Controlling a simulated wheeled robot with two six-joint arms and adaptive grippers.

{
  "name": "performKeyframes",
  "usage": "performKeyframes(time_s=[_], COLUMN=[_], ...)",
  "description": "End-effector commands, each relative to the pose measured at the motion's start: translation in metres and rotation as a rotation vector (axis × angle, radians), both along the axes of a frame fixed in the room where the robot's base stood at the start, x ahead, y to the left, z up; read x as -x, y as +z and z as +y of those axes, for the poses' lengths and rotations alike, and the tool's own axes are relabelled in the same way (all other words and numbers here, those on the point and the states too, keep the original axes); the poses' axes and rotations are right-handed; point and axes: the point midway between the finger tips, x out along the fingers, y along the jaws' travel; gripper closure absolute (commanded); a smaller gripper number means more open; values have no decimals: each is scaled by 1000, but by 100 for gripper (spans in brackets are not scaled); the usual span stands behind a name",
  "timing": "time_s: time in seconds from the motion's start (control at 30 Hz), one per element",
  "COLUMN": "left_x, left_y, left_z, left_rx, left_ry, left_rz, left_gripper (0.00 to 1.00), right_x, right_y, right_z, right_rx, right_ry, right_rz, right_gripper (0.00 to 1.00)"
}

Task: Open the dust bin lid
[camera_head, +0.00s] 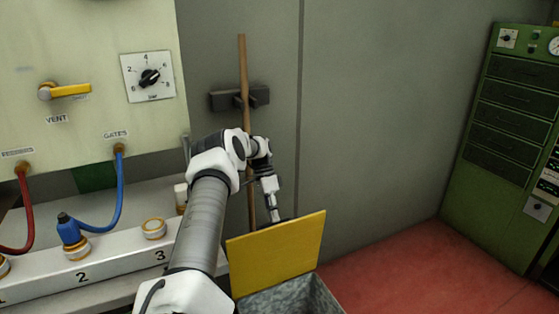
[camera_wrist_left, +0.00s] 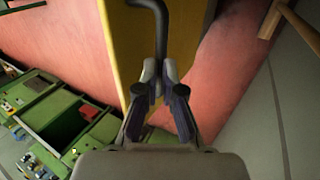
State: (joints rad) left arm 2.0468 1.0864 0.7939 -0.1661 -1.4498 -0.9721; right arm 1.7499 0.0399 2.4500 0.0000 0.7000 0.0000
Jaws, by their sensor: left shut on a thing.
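The yellow dust bin lid (camera_head: 276,252) stands raised and tilted up over the grey metal bin (camera_head: 290,298), whose opening shows at the bottom of the head view. My left gripper (camera_wrist_left: 159,78) is shut on the dark bent lid handle (camera_wrist_left: 158,32) in the wrist view. The yellow lid (camera_wrist_left: 128,45) is just beside the handle there. In the head view my left arm reaches over to the lid's far side, and the lid's top edge hides my fingertips. My right gripper is in neither view.
A wooden pole (camera_head: 243,85) leans at a dark wall bracket (camera_head: 226,98) behind my arm. A white bench (camera_head: 115,262) with numbered sockets lies left. A green cabinet (camera_head: 505,140) stands at the right. The red floor (camera_head: 400,265) between is clear.

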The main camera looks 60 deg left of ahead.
Motion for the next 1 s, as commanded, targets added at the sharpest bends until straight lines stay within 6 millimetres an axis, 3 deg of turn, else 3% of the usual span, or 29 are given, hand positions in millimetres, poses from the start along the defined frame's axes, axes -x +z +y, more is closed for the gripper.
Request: performKeyframes(time_s=[0.03, 0.27, 0.37, 0.53, 0.77, 1.0], left_x=[8, 8, 8, 8, 7, 7], left_y=[-14, -15, -15, -14, -12, -11], left_z=[1, 1, 1, 1, 1, 1], left_rx=[-1, -1, -1, -2, -3, -4], left_ry=[2, 2, 2, 2, 1, 1], left_rz=[17, 17, 17, 16, 16, 15], left_gripper=[100, 100, 66, 54, 63, 63], right_x=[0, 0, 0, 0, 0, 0], right_y=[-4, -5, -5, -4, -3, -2], right_z=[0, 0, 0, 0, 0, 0], right_rx=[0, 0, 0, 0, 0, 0], right_ry=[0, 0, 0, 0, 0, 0], right_rz=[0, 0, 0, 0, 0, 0], right_gripper=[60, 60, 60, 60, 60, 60])
